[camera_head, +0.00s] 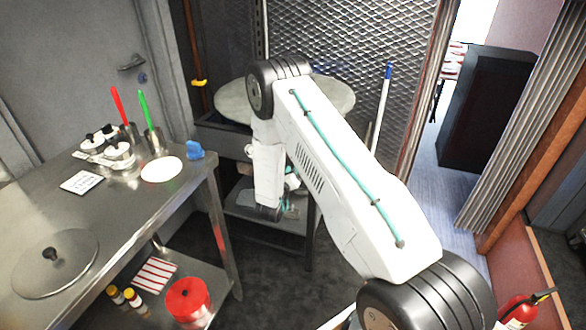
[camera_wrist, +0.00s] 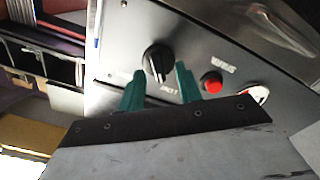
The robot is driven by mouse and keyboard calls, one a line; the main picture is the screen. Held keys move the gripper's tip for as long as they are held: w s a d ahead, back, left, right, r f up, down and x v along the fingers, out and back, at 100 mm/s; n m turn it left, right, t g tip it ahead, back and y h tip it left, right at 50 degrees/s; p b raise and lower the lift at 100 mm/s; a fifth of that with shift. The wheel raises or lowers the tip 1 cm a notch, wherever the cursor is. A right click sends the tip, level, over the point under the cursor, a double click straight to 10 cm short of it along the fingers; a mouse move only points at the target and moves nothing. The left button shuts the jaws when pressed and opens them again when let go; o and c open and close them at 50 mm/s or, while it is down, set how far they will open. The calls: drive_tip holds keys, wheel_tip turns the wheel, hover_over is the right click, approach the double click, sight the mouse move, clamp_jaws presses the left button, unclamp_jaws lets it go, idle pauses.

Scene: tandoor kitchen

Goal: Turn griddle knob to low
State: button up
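The black round griddle knob (camera_wrist: 156,56) sits on a steel front panel (camera_wrist: 205,45) in the wrist view. A pale mark runs down its face, and a small label below it is too blurred to read. My gripper (camera_wrist: 160,70) has two green fingers, apart, one at the lower left and one at the lower right of the knob. The knob shows in the gap between them; I cannot tell whether either finger touches it. In the head view a wide round plate (camera_head: 230,100), apparently the griddle top, lies behind my arm. The knob is hidden there.
A red button (camera_wrist: 211,83) and a pale round dial (camera_wrist: 258,95) are right of the knob. In the head view a steel table (camera_head: 150,215) with utensils and a lid stands left. A red fire extinguisher (camera_head: 517,312) is at lower right.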

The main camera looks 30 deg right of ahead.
drive_tip(key=v, duration=0.6)
drive_tip(key=shift+a, duration=0.2)
drive_tip(key=shift+s, duration=0.1)
drive_tip(key=s+a+f+g+y, duration=0.1)
drive_tip(key=a+f+g+y, duration=0.2)
drive_tip(key=a+f+y, duration=0.45)
drive_tip(key=s+a+r+n+g+y, duration=0.1)
drive_tip(key=s+a+r+g+y, duration=0.3)
drive_tip(key=r, duration=0.3)
drive_tip(key=s+a+r+g+y, duration=0.2)
drive_tip(key=s+a+r+y, duration=0.2)
drive_tip(key=s+a+r, duration=0.3)
drive_tip(key=s+d+r+n, duration=0.1)
drive_tip(key=s+d+r, duration=0.1)
drive_tip(key=s+r, duration=1.2)
drive_tip(key=s+d+r+n+h, duration=0.1)
drive_tip(key=s+r, duration=1.3)
drive_tip(key=shift+d+g, duration=0.3)
drive_tip(key=shift+d, duration=0.1)
